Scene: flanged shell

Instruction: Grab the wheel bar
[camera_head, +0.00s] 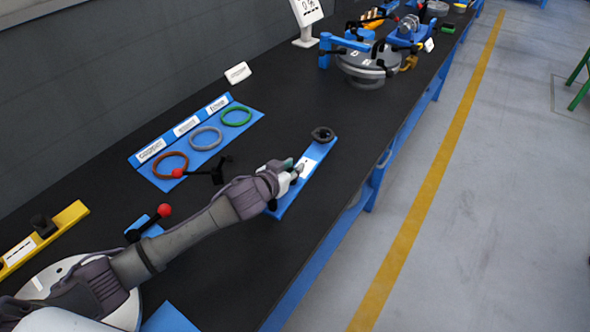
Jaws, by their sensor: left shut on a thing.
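My left gripper (291,172) is over a narrow blue plate (318,152) with a white label, on the black bench. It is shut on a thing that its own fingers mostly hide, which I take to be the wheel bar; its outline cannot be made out. A small green patch shows at the fingers. A dark ring-shaped part (322,134) sits at the far end of the blue plate, apart from the fingers. My right gripper is not in view.
Left of the gripper, a blue board (221,148) holds brown, grey and green rings. Black levers with red knobs stand near my forearm (165,210). A yellow plate (70,214) lies at far left. A round grey flanged part (366,66) stands farther back. The bench's right edge is close.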

